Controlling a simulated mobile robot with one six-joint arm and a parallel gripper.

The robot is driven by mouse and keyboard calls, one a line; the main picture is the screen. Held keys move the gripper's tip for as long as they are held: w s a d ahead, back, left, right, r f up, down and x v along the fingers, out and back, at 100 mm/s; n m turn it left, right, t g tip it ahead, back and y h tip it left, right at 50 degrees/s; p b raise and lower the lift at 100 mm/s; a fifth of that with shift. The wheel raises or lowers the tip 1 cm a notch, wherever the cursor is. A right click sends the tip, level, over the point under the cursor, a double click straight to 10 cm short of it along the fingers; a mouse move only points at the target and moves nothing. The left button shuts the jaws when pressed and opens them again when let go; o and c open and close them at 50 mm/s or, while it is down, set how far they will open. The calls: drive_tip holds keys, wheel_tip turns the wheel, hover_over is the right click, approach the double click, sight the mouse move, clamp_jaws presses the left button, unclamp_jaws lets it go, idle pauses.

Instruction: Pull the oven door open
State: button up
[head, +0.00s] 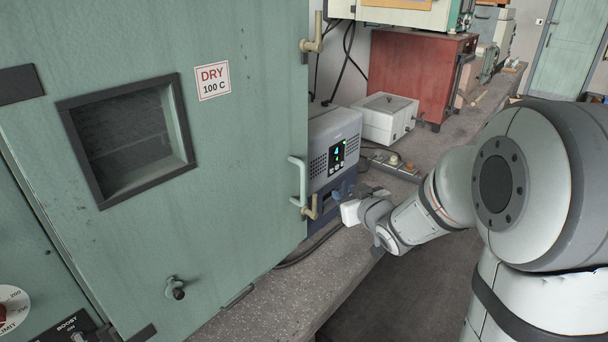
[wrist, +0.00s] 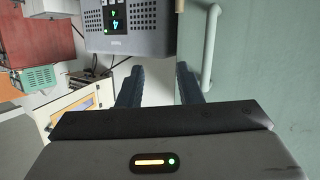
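The oven door (head: 240,140) is a large pale green panel with a dark-framed window and a "DRY 100 C" sign, filling the left of the head view. It looks shut. Its pale bar handle (head: 299,182) stands upright near the door's right edge. In the wrist view the handle (wrist: 210,45) is at the upper right, beside the green door surface. My gripper (wrist: 157,75) is open, its two dark fingers apart with nothing between them. The handle is outside the fingers, to their right. In the head view my gripper (head: 340,200) is to the right of the handle, its fingers partly hidden.
A grey-blue instrument (head: 335,150) with a lit display stands close behind my gripper. Brass latches (head: 312,45) sit at the door's edge. A white box (head: 385,118), a power strip (head: 390,165) and a red cabinet (head: 415,70) stand further along the bench. The floor before the bench is clear.

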sight(303, 200)
drive_tip(key=w+a+y, duration=0.2)
drive_tip(key=a, duration=0.1)
drive_tip(key=w+a+f+n+y+p, duration=0.1)
drive_tip(key=w+a+y, duration=0.1)
drive_tip(key=a, duration=0.2)
drive_tip(key=w+a+n+y+p, duration=0.1)
drive_tip(key=w+a+y, duration=0.1)
drive_tip(key=a, duration=0.2)
drive_tip(key=shift+w+f, duration=0.15)
drive_tip(key=shift+w, duration=0.05)
drive_tip(key=shift+c, duration=0.4)
clamp_jaws()
